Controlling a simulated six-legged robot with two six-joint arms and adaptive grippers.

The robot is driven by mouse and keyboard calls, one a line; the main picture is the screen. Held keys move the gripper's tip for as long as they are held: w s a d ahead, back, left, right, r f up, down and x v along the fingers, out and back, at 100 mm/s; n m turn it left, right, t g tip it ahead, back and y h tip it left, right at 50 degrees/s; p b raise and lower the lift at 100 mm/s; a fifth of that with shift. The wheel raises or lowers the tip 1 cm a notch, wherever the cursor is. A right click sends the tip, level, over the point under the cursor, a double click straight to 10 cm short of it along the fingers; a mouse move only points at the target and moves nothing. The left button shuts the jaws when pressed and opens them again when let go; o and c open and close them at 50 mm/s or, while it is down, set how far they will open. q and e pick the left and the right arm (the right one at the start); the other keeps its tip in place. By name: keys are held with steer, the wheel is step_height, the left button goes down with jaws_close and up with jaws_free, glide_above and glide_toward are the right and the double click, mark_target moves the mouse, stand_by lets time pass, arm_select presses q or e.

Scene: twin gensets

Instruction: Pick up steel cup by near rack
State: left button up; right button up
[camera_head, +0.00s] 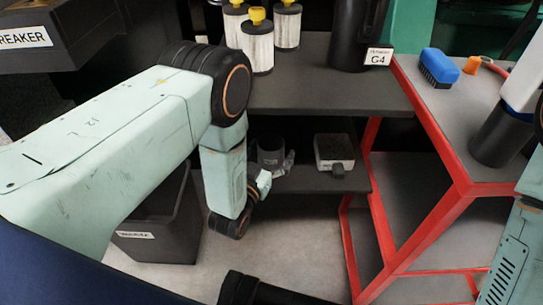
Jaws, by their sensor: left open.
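A dark grey steel cup (270,150) stands upright on the lower shelf of the rack, near its left end. My left gripper (278,174) is at the front of that shelf, just below and to the right of the cup in the picture. It is open, with its fingers close to the cup. I cannot tell whether they touch it. My left wrist hides the shelf area left of the cup. My right gripper cannot be made out.
A red-framed cart (440,150) with a blue brush (438,68) stands right. A dark bin (160,235) stands below left.

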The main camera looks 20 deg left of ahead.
arm_select(q)
steer(key=shift+f, duration=0.1)
steer(key=c, duration=1.3)
steer(key=shift+w+r, duration=0.1)
steer(key=shift+r, duration=0.1)
